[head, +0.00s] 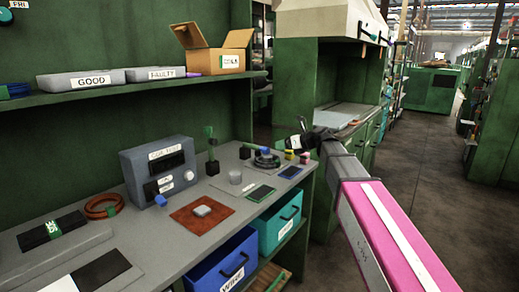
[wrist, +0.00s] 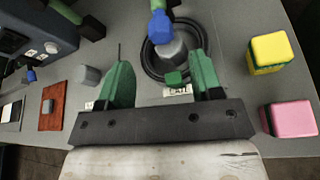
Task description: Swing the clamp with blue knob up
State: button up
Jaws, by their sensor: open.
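The clamp's blue knob (wrist: 158,26) shows at the top centre of the wrist view, below a short green part (wrist: 157,4). A grey cylinder (wrist: 173,52) stands just below the knob in that view, inside a black cable coil (wrist: 151,62). The coil also shows in the head view (head: 267,162), near the far end of the bench. My gripper (wrist: 160,60) is open, with green fingers apart and nothing between them that I can see held. The knob lies beyond the fingertips, roughly midway between them. My gripper (head: 302,140) is small and dark in the head view.
A yellow block (wrist: 268,50) and a pink block (wrist: 290,119) stand right of my gripper. Another green-handled fixture (head: 209,140) stands to the left, beside a grey tester box (head: 160,170). A grey cup (head: 235,176) and a brown mat (head: 202,213) are nearer on the bench.

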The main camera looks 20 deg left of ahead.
aim_at(264, 149)
jog(key=x, duration=1)
jog(key=shift+w+a, duration=0.1)
jog(key=shift+a, duration=0.2)
grip_shut()
